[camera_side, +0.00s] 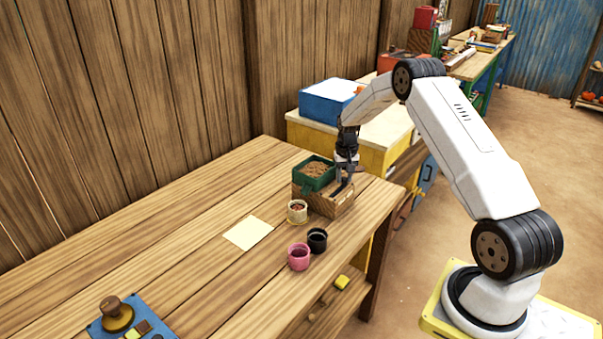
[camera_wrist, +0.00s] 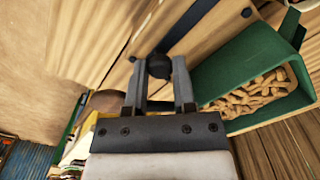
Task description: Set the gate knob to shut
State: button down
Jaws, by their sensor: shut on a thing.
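The dark round gate knob (camera_wrist: 158,66) is between my fingertips in the wrist view. My gripper (camera_wrist: 160,78) is shut on it; it also shows in the side view (camera_side: 342,180), low over the wooden block (camera_side: 325,204). A dark straight slot or strip (camera_wrist: 188,27) runs up and right from the knob in the wrist view, with the knob at its near end. A green bin (camera_wrist: 238,68) of brown nut-like pieces (camera_wrist: 250,98) lies right of my fingers; the side view shows it (camera_side: 307,182) behind the block. Any shut marking is not readable.
A small pale cup (camera_side: 297,212), a black cup (camera_side: 317,241) and a pink cup (camera_side: 299,259) stand in front of the block. A paper sheet (camera_side: 248,233) lies to the left. A blue board (camera_side: 160,331) with a wooden knob is at lower left. The table's middle is clear.

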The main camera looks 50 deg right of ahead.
aim_at(335, 194)
jog(key=shift+c, duration=2.2)
grip_release()
jog(key=shift+d, duration=0.35)
jog(key=shift+a, duration=1.1)
jog(key=a, duration=0.3)
jog(key=shift+a, duration=0.2)
notch_tip(335, 194, up, 8)
jog(key=s+a+r+n, duration=0.1)
jog(key=s+a+n, duration=0.1)
jog(key=a, duration=0.5)
jog(key=s+a+r+n+t, duration=0.1)
jog(key=s+a+n, duration=0.1)
jog(key=s+a, duration=0.2)
jog(key=s+a+r+n, duration=0.2)
jog(key=s+a, duration=0.1)
jog(key=a, duration=0.7)
jog(key=shift+a+t, duration=0.2)
jog(key=shift+t, duration=0.2)
